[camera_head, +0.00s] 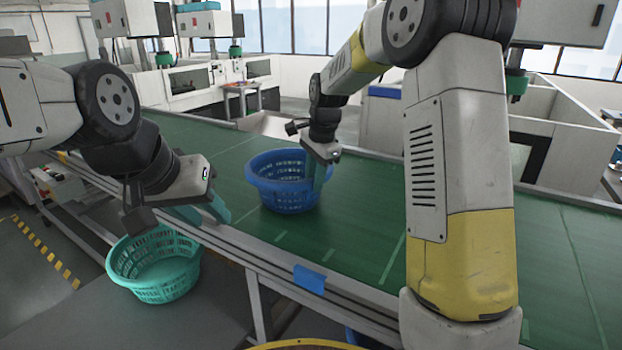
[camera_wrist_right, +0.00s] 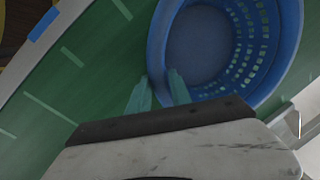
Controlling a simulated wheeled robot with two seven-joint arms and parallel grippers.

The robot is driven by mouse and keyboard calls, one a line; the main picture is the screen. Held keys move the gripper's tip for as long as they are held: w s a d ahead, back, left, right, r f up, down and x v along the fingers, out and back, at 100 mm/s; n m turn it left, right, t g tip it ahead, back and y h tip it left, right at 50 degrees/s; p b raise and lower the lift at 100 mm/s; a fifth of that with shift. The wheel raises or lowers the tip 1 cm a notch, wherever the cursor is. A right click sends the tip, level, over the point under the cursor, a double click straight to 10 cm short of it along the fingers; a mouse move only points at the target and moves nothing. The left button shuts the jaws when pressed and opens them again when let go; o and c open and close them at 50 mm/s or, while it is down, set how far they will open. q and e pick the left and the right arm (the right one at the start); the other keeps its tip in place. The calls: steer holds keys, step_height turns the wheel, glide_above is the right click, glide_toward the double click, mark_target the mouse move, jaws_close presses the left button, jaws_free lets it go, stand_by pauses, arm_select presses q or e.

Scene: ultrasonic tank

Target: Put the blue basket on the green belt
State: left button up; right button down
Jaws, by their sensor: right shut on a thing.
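The teal basket (camera_head: 155,268) sits lower than the belt, in front of its rail. Blue tape (camera_head: 309,279) marks the front rail. The belt is clear to the right of the blue basket. White machines (camera_head: 205,75) stand behind the belt.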

steer(key=shift+f, duration=0.3)
steer(key=c, duration=1.2)
jaws_free()
steer(key=shift+o, duration=0.2)
steer(key=s+d+r+n, duration=0.1)
steer(key=s+d+r, duration=0.1)
steer(key=s+r, duration=0.35)
steer(key=s+d+r+n, duration=0.2)
steer(key=d+r, duration=0.1)
steer(key=r, duration=0.6)
steer(key=s+d+f+n+t, duration=0.2)
steer(key=s+n, duration=0.2)
steer(key=s, duration=0.7)
steer(key=s+d+f+n+t, duration=0.2)
steer(key=s+n, duration=0.3)
steer(key=s, duration=0.5)
steer(key=shift+s+f+y, duration=0.2)
steer(key=shift+s+y, duration=0.2)
